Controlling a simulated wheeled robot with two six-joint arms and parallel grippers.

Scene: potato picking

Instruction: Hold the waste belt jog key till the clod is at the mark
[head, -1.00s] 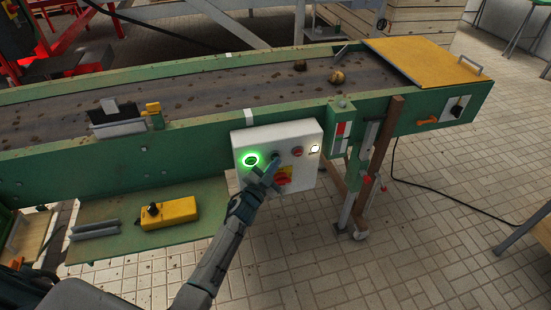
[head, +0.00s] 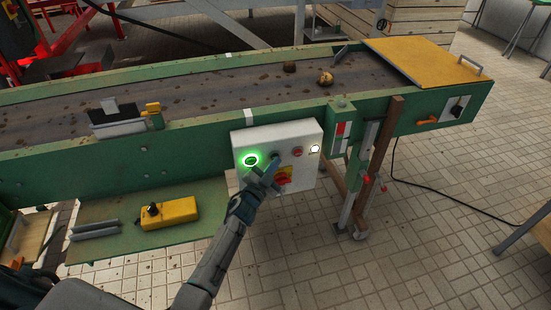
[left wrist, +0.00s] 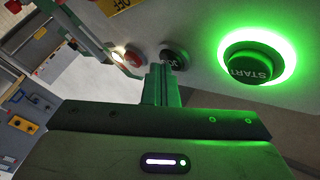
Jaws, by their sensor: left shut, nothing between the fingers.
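The clod (head: 289,67), a dark brown lump, lies on the waste belt (head: 215,92) near the far side. A paler potato-like lump (head: 326,78) lies to its right. White marks show on the near frame (head: 249,117) and the far frame (head: 228,55), left of the clod. My left gripper (head: 272,168) is shut and empty at the control box (head: 242,141). In the left wrist view its fingertips (left wrist: 164,78) are at the black jog key (left wrist: 175,57), partly covering it; they appear to touch. My right gripper is not in view.
The green START button (head: 251,160) glows left of the jog key. A red button (head: 297,152) and a red-yellow switch (head: 284,174) are close by. A yellow box (head: 168,212) with a knob sits on the lower shelf. A yellow cover (head: 425,60) spans the belt's right end.

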